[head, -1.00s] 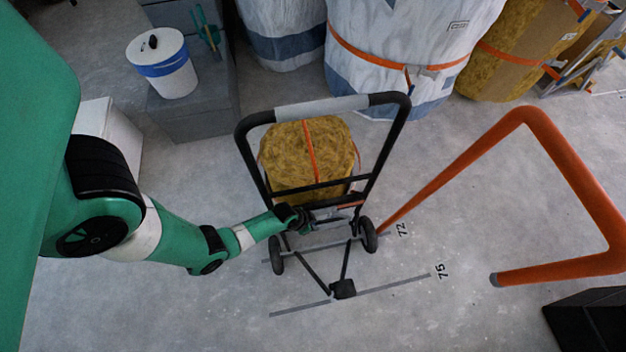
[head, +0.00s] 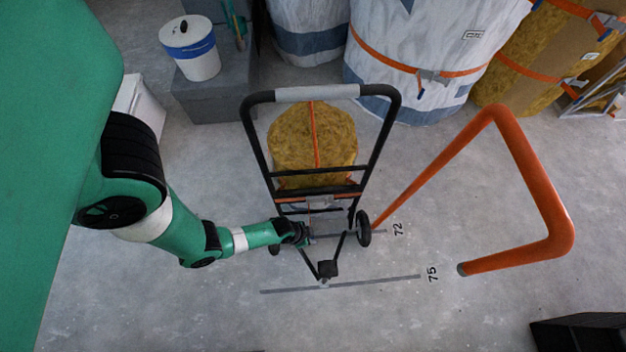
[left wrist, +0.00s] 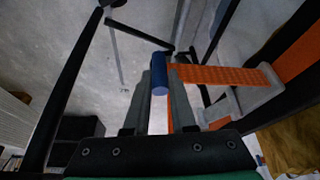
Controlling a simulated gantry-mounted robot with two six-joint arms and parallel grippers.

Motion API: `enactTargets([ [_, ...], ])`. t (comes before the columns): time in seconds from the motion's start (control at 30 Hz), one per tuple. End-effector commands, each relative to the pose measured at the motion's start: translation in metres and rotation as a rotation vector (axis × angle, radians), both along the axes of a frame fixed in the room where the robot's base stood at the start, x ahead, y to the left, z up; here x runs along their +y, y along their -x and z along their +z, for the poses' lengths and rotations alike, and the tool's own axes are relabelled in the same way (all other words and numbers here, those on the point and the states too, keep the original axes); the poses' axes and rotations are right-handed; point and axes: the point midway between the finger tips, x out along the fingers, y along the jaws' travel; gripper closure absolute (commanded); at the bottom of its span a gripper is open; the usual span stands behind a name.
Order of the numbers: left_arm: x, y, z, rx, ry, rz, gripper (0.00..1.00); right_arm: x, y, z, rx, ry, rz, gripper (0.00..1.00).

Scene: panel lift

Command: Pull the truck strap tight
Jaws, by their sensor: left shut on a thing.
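The hand truck (head: 382,140) has a black frame and a grey grip, and it carries a yellow wool roll (head: 290,143). An orange truck strap (head: 316,135) runs down over the roll. In the left wrist view the strap (left wrist: 215,75) runs from a grey buckle (left wrist: 240,103) to a blue end piece (left wrist: 159,75). My left gripper (head: 303,232) is low at the truck, near its wheels. Its fingers (left wrist: 153,100) are shut on the blue strap end, beside the buckle. The arm partly hides the left wheel. My right gripper is not in view.
An orange bent rail (head: 530,180) stands to the right of the truck. Large wrapped rolls (head: 420,50) stand behind. A white bucket (head: 195,55) sits on a grey block (head: 215,95) at back left. A black crate (head: 580,333) is at lower right. Floor in front is clear.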

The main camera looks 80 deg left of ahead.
Motion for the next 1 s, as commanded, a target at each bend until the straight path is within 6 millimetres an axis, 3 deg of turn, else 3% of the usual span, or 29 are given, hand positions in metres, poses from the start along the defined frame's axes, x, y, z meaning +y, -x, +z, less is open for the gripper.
enactTargets([
  [0.23, -0.003, 0.006, -0.005, 0.017, 0.009, -0.002, 1.00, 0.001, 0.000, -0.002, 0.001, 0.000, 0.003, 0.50],
  [0.27, -0.003, 0.006, -0.005, 0.017, 0.009, -0.002, 0.75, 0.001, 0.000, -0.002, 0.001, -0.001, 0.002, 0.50],
  [0.43, -0.003, 0.005, -0.004, 0.014, 0.007, -0.002, 0.47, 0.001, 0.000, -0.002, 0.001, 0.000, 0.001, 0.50],
  [0.77, -0.002, 0.005, 0.002, 0.010, 0.005, -0.001, 0.47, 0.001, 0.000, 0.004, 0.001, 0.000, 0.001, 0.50],
  [1.0, -0.005, 0.021, 0.050, 0.010, 0.005, 0.001, 0.47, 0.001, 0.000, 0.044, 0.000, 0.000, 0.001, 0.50],
])
